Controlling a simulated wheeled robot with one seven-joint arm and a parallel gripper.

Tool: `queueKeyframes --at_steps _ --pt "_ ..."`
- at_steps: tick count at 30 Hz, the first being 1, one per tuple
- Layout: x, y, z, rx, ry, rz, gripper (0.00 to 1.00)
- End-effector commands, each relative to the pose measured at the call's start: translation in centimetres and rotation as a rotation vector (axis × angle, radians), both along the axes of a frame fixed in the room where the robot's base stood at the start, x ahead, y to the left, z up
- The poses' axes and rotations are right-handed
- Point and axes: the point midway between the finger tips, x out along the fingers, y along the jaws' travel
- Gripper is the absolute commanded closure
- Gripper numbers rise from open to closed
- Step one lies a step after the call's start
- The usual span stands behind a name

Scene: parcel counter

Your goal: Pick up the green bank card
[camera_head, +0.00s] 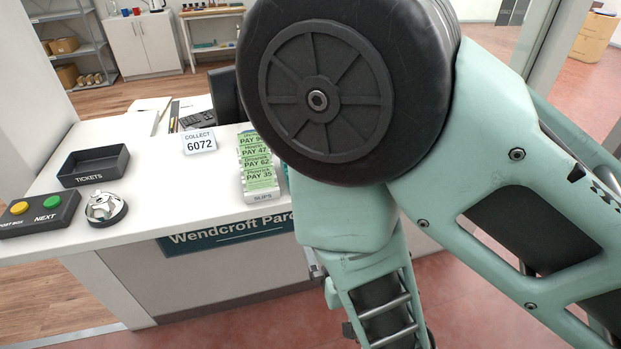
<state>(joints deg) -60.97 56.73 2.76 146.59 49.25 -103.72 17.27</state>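I cannot make out a green bank card in the head view. Several green paper slips (259,160) stand in a white holder (263,197) marked SLIPS on the counter, printed with PAY amounts. A sliver of something teal shows at the right of the holder, mostly hidden by my arm; I cannot tell what it is. My arm fills the right half of the view and bends down in front of the counter. My gripper is not in view.
The white counter (140,215) holds a black TICKETS tray (94,181), a button box (38,214), a silver bell (105,209) and a COLLECT 6072 sign (199,141). A keyboard (196,120) lies behind. My arm hides the counter's right part.

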Motion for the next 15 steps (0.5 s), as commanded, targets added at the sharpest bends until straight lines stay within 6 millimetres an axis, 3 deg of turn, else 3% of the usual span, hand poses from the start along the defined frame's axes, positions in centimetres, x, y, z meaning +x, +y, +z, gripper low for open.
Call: queueKeyframes --at_steps 5,15 --pt "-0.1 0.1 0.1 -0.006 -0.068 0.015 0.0" --pt "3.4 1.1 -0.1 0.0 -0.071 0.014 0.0"
